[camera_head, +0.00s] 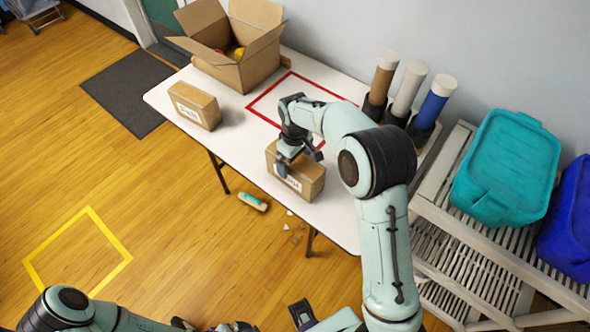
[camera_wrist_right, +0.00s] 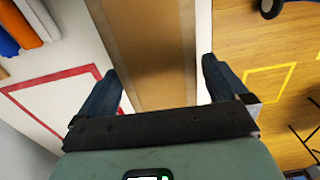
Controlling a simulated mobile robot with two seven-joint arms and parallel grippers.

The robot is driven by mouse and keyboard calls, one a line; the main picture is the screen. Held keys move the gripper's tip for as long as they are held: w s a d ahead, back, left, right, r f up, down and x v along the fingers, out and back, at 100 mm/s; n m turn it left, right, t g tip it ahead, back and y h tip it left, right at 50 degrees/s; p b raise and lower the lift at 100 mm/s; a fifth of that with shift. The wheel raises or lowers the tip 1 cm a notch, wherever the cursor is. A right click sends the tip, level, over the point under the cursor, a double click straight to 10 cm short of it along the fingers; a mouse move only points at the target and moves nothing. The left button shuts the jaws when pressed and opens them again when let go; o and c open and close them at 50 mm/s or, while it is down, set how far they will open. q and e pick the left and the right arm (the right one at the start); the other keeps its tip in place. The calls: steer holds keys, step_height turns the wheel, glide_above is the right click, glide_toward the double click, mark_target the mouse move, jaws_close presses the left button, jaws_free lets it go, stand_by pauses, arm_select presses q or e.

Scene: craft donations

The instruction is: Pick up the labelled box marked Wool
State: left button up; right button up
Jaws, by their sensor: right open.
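A brown cardboard box with a white label (camera_head: 313,182) stands near the table's front edge in the head view. Its label is partly covered by my gripper, and I cannot read it. My right gripper (camera_head: 296,163) is open over this box. In the right wrist view the fingers of my right gripper (camera_wrist_right: 160,88) are on either side of the box (camera_wrist_right: 155,45), with small gaps visible. A second labelled brown box (camera_head: 194,106) stands at the table's left end; its label is too small to read. My left arm shows at the bottom left, its gripper not clearly visible.
The white table (camera_head: 232,150) also holds an open carton (camera_head: 235,68), a red outlined square (camera_head: 262,102) and several upright rolls (camera_head: 407,88). A teal bin (camera_head: 508,165) and blue bin (camera_head: 570,220) sit on a slatted rack at right. A small item (camera_head: 252,201) lies on the floor.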

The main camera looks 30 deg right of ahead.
steer(key=c, duration=1.7)
steer(key=shift+r, duration=0.1)
